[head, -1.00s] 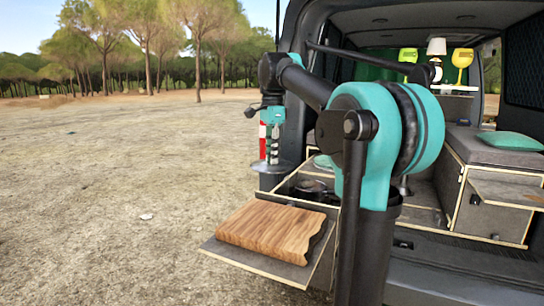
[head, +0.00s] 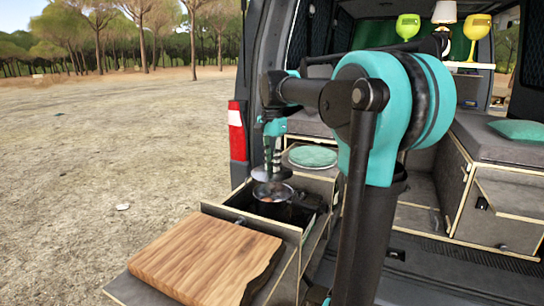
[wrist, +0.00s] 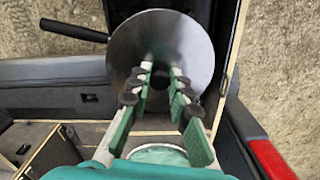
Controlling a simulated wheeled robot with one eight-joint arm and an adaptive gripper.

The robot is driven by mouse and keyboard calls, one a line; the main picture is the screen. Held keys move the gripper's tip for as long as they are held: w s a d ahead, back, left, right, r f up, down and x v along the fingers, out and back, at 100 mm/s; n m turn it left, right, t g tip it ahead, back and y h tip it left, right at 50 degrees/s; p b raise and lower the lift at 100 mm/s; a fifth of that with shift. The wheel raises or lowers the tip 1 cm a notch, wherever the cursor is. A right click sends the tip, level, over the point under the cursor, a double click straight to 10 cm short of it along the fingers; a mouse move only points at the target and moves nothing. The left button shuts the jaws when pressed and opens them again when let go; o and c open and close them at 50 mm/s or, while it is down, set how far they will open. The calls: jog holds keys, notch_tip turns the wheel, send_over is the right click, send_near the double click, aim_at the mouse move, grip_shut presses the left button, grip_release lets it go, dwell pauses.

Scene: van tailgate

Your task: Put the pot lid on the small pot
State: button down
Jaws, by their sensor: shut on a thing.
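The pot lid (head: 262,175) is a thin grey metal disc held roughly level. In the wrist view, the lid (wrist: 190,45) covers most of what lies below my gripper (wrist: 160,75). A black handle (wrist: 75,31) sticks out past the lid's left edge.
A wooden cutting board (head: 205,258) lies on the shelf in front of the drawer (head: 235,214). A round green item (head: 312,156) lies on the cabinet behind the pot. The van's rear pillar with a red light (head: 236,128) is close on the left.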

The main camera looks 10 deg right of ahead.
jog(key=shift+w+d+f, duration=0.2)
jog(key=shift+d+f, duration=0.05)
jog(key=shift+f, duration=2.95)
jog(key=shift+f, duration=0.3)
jog(key=c, duration=1.3)
grip_release()
jog(key=shift+o, duration=0.4)
jog(key=o, duration=0.4)
jog(key=shift+r, duration=0.1)
